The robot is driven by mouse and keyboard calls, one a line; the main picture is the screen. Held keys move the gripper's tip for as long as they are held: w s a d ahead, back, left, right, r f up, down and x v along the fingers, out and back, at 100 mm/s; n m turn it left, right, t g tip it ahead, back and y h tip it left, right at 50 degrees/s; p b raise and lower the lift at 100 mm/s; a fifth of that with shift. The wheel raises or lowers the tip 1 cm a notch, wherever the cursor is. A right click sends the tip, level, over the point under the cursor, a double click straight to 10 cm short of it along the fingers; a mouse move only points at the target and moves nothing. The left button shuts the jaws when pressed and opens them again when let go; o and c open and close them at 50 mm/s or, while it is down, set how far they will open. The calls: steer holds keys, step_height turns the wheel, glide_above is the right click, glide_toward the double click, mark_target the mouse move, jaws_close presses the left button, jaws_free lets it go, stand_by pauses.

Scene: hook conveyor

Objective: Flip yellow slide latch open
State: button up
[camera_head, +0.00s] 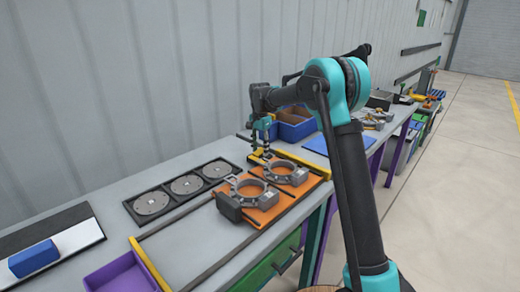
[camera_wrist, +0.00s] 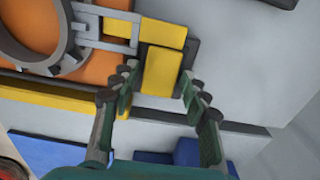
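The yellow slide latch (camera_wrist: 162,72) shows in the wrist view as yellow blocks on a dark backing, beside a grey metal bracket (camera_wrist: 109,42). My gripper (camera_wrist: 158,82) is open, with one finger on each side of the latch's lower yellow block. The fingers look apart from the block; I cannot tell how far above it they are. In the head view, my gripper (camera_head: 265,152) points down at the far edge of the orange plate (camera_head: 283,203), near a grey ring clamp (camera_head: 285,173). The latch is too small or hidden to make out there.
A yellow rail (camera_head: 304,163) runs behind the orange plate. Another ring clamp (camera_head: 248,193) sits on the plate's left part. A black tray with grey discs (camera_head: 185,184) lies to the left, and blue bins (camera_head: 296,128) stand behind my gripper.

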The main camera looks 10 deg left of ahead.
steer(key=c, duration=0.8)
steer(key=shift+w+d+f+g+y, duration=0.1)
steer(key=shift+w+d+g+y, duration=0.1)
steer(key=shift+g+y, duration=0.3)
steer(key=shift+w+d+f+g+y, duration=0.15)
steer(key=shift+g+y, duration=0.25)
steer(key=shift+g, duration=0.2)
steer(key=shift+a+g+y, duration=0.1)
steer(key=shift+g+y, duration=0.4)
steer(key=shift+g, duration=0.2)
steer(key=shift+r, duration=0.1)
steer(key=o, duration=1.2)
steer(key=v, duration=1.2)
steer(key=shift+s, duration=0.1)
